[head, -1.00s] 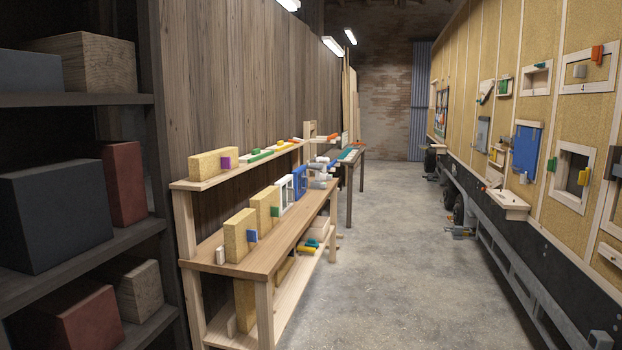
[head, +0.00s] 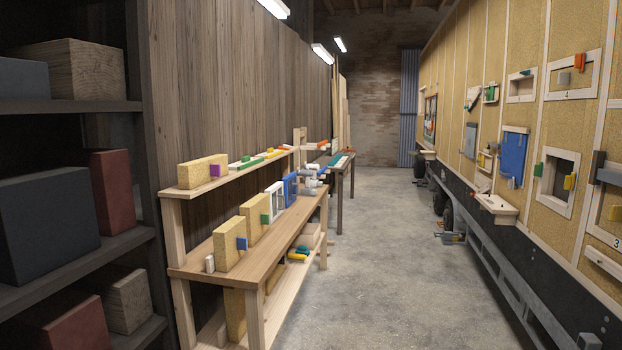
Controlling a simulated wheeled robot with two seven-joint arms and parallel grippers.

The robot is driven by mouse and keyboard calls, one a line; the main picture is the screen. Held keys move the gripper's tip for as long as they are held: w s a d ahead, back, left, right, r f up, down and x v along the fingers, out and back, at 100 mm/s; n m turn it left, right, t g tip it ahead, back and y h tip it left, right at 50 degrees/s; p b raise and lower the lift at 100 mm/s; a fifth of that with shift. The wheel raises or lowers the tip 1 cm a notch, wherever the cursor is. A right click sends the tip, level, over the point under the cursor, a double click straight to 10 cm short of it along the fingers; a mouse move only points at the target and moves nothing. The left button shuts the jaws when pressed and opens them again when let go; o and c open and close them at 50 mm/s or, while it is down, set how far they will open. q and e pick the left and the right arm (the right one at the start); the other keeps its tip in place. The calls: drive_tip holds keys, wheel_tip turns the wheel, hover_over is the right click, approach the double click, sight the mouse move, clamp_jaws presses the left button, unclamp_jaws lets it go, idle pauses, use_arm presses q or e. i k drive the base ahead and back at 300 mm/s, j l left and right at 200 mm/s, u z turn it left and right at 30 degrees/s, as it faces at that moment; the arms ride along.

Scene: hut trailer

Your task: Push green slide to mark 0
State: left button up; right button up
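Several small green pieces are in view, and I cannot tell which one is the green slide. Another green piece (head: 490,93) sits in a small wooden frame farther along that wall. A green block (head: 264,218) is on a panel on the workbench, and a green strip (head: 243,162) lies on the shelf above it. A mark 0 is not readable. Neither gripper is in view.
A dark shelf rack (head: 70,255) with boxes stands close at the left. Behind it a wooden workbench (head: 240,250) runs along the plank wall. The concrete floor (head: 380,270) between bench and trailer (head: 590,220) is clear. A small tray (head: 495,205) juts out from the trailer.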

sight(490, 95)
drive_tip(key=i+l+z, duration=0.35)
drive_tip(key=i, duration=0.35)
drive_tip(key=i+z, duration=0.3)
drive_tip(key=i, duration=5.45)
drive_tip(key=l+z, duration=0.05)
drive_tip(key=l, duration=0.15)
